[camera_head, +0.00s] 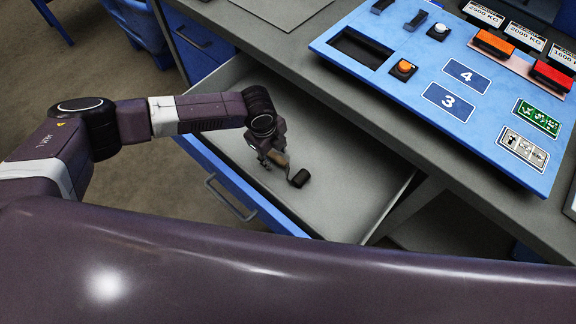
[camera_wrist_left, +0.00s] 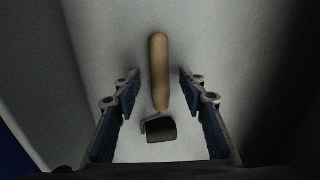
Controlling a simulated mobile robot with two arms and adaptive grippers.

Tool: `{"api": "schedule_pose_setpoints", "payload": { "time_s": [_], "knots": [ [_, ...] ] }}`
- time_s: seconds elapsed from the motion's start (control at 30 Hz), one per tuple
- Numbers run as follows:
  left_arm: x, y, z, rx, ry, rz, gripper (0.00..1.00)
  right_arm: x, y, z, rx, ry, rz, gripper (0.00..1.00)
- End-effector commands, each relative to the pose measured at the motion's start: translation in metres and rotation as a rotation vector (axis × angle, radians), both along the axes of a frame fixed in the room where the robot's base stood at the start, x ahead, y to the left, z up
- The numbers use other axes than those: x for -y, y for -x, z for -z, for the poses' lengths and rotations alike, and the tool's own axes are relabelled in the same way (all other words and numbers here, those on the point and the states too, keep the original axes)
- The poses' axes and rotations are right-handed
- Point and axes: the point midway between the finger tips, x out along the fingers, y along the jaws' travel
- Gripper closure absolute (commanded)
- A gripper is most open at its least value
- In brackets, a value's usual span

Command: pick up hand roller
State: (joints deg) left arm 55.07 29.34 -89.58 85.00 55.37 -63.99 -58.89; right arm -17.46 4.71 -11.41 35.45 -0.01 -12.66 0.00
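The hand roller has a tan wooden handle (camera_wrist_left: 159,72) and a short black roller head (camera_wrist_left: 160,130). It lies in the open drawer (camera_head: 336,205). In the head view the black head of the hand roller (camera_head: 299,178) shows, while its handle is partly hidden behind my left gripper (camera_head: 270,160). In the left wrist view my left gripper (camera_wrist_left: 156,95) is open, with one finger on each side of the handle and a gap on both sides. It is not touching the roller. My right gripper does not show in either view.
The drawer walls surround the roller, and the blue drawer front (camera_head: 240,190) is at the near left. The grey countertop (camera_head: 400,120) overhangs the drawer's far side. A blue control panel (camera_head: 440,85) with buttons and labels lies on it. The drawer floor around the roller is clear.

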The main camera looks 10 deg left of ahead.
Motion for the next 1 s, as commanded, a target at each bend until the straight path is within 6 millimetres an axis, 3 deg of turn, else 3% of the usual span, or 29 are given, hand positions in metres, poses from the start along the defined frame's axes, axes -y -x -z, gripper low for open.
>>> {"api": "schedule_pose_setpoints", "payload": {
  "time_s": [0.33, 0.7, 1.0],
  "knots": [
    [0.0007, -0.0015, 0.0093, 0.001, 0.000, 0.000, 0.62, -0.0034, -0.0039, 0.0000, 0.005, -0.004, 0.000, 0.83],
    [0.0005, -0.0014, 0.0091, 0.001, 0.000, 0.000, 1.00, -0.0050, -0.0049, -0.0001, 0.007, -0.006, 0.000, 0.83],
    [0.0007, -0.0017, 0.0075, 0.002, 0.001, 0.000, 1.00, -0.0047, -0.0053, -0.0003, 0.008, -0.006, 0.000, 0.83]
  ]
}}
